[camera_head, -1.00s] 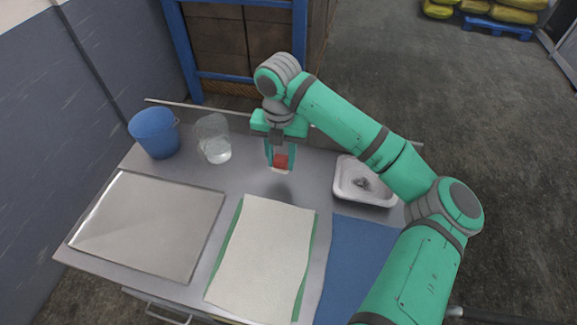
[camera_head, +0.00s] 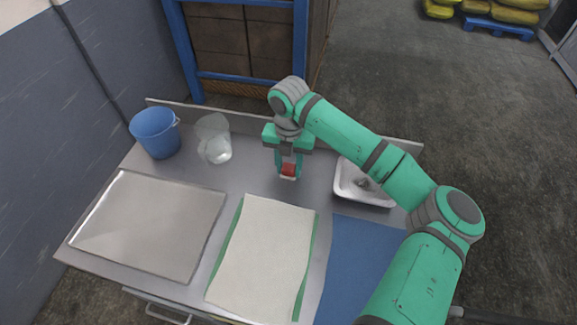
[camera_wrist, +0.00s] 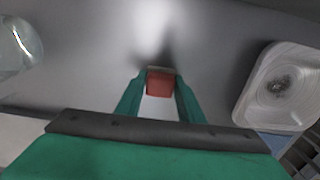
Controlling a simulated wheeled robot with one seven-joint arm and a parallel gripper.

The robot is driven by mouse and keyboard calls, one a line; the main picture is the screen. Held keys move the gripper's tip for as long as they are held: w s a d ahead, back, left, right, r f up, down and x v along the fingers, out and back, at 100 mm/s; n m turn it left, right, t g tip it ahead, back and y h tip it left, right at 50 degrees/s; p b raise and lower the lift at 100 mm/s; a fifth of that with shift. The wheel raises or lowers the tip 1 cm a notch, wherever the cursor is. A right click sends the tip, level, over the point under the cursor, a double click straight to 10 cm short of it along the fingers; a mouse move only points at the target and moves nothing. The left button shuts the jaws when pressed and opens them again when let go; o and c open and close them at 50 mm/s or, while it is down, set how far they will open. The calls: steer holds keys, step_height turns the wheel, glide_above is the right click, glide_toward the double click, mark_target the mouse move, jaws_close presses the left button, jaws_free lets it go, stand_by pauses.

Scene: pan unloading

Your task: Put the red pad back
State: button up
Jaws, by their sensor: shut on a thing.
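The red pad (camera_head: 289,169) is a small red block with a pale underside, held between the fingers of my gripper (camera_head: 288,166). In the wrist view the red pad (camera_wrist: 160,82) sits between the two green fingertips of my gripper (camera_wrist: 160,90), with both fingers against its sides. My gripper points down over the bare grey table top, between the clear jug and the white tray. The pad is close to the table; I cannot tell for sure whether it touches.
A white tray (camera_head: 345,186) holding a grey item stands right of my gripper. A clear jug (camera_head: 217,151) and blue bucket (camera_head: 155,135) stand left. A metal sheet (camera_head: 150,225), a cream cloth on green (camera_head: 262,255) and a blue mat (camera_head: 350,260) cover the front.

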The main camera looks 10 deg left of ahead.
mark_target(289, 166)
steer(key=shift+f, duration=0.15)
steer(key=o, duration=1)
step_height(289, 166, up, 12)
steer(key=shift+r, duration=0.2)
